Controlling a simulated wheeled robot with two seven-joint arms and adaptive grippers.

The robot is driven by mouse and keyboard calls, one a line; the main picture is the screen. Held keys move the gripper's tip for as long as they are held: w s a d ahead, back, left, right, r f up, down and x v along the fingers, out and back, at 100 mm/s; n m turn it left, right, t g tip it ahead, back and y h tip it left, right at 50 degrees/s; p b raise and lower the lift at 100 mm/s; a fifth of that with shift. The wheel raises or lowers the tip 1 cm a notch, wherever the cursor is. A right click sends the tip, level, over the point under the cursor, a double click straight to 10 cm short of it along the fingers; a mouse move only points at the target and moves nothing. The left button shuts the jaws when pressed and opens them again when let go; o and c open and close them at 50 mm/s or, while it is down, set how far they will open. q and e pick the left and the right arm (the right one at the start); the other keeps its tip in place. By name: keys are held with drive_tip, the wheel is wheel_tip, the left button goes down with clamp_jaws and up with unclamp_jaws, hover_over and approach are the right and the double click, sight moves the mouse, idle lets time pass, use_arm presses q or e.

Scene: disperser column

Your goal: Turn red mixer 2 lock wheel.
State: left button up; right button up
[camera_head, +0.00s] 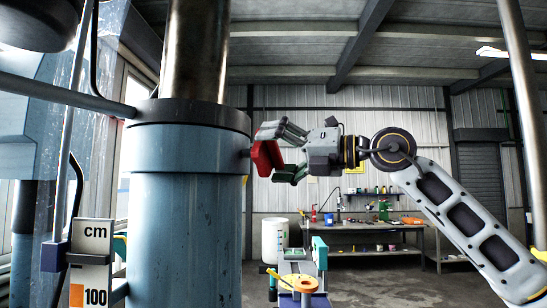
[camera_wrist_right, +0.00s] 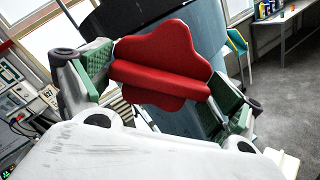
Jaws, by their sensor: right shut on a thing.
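The red lock wheel (camera_head: 266,158) sits on the right side of the blue column, just under its dark collar. In the right wrist view the red wheel (camera_wrist_right: 170,48) has a lobed outline and a raised bar across it. My right gripper (camera_head: 275,155) reaches the wheel from the right and is shut on it. In the right wrist view, the green-padded fingers of the gripper (camera_wrist_right: 160,78) are at the two ends of the bar. The wheel's shaft is mostly hidden. I do not see my left gripper.
The large blue column (camera_head: 185,225) fills the left-middle. A "cm" scale plate (camera_head: 92,240) and pipes stand left of it. A workbench (camera_head: 365,228) with tools is at the back, beside a white barrel (camera_head: 274,240). A metal post (camera_head: 524,110) stands at the right.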

use_arm(q)
drive_tip(key=shift+w+a+f+b, duration=0.15)
drive_tip(key=shift+a+f, duration=0.05)
drive_tip(key=shift+a, duration=0.3)
drive_tip(key=shift+w+a+f+b, duration=0.1)
drive_tip(key=shift+a+f+b, duration=0.05)
drive_tip(key=shift+a, duration=0.3)
use_arm(e)
drive_tip(key=shift+m, duration=1.6)
use_arm(q)
drive_tip(key=shift+d, duration=0.55)
use_arm(e)
drive_tip(key=o, duration=0.7)
use_arm(q)
drive_tip(key=shift+a, duration=0.15)
use_arm(e)
drive_tip(key=shift+v, duration=6)
